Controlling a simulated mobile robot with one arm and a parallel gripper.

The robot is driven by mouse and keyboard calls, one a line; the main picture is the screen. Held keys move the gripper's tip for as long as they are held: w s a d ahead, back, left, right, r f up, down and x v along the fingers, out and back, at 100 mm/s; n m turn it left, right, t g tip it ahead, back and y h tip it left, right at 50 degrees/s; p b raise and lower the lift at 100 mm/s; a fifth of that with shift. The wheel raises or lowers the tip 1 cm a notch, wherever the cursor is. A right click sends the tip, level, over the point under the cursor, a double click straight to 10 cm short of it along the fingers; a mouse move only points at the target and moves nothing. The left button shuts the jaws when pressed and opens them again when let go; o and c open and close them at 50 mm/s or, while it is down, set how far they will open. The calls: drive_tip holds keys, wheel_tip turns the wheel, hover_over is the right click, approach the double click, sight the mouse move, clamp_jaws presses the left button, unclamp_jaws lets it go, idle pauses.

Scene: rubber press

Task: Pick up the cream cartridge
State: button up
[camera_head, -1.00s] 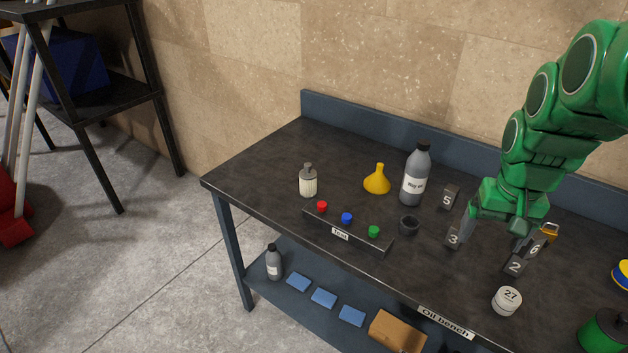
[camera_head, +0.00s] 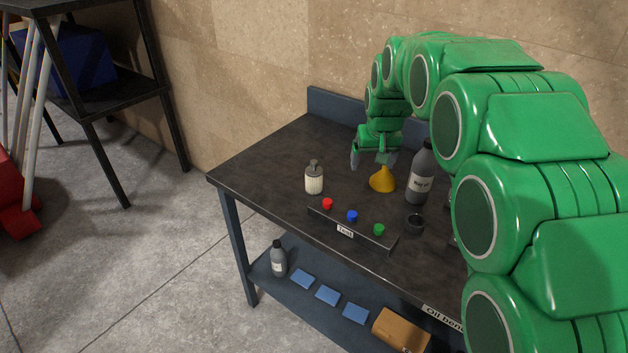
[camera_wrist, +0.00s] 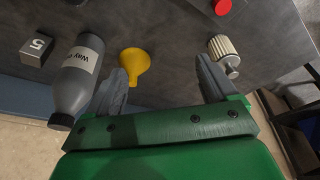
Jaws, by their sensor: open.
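The cream cartridge (camera_head: 314,180) has a ribbed cream body and a grey top. It stands upright near the left end of the dark bench top (camera_head: 268,160). It also shows in the wrist view (camera_wrist: 224,48), at the upper right, beyond the right finger. My gripper (camera_head: 372,162) is open and empty, above the bench behind and to the right of the cartridge. It is apart from the cartridge. In the wrist view, the two grey fingers (camera_wrist: 164,84) are spread wide.
A yellow funnel (camera_head: 382,180) stands close to my gripper. A grey bottle (camera_head: 421,176) is to its right. A test panel (camera_head: 350,228) with red, blue and green knobs lies in front of the cartridge. A black ring (camera_head: 414,222) sits right of it. Bench left of the cartridge is clear.

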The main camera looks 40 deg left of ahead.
drive_tip(key=n+y, duration=0.1)
drive_tip(key=n, duration=0.1)
hover_over(314, 167)
drive_tip(key=s+d, duration=0.1)
drive_tip(key=f, duration=0.4)
drive_tip(key=shift+d+f, duration=0.2)
drive_tip(key=shift+f, duration=0.1)
drive_tip(key=shift+a+f+y, duration=0.3)
drive_tip(key=shift+f, duration=0.05)
drive_tip(key=shift+w+x, duration=0.15)
drive_tip(key=shift+x, duration=1)
drive_tip(key=shift+w+x, duration=0.15)
drive_tip(key=shift+x, duration=1.05)
drive_tip(key=shift+w+x, duration=0.2)
drive_tip(key=shift+x, duration=0.95)
drive_tip(key=shift+r, duration=0.1)
drive_tip(key=shift+c, duration=0.3)
drive_tip(key=c, duration=1.1)
drive_tip(key=shift+r, duration=0.1)
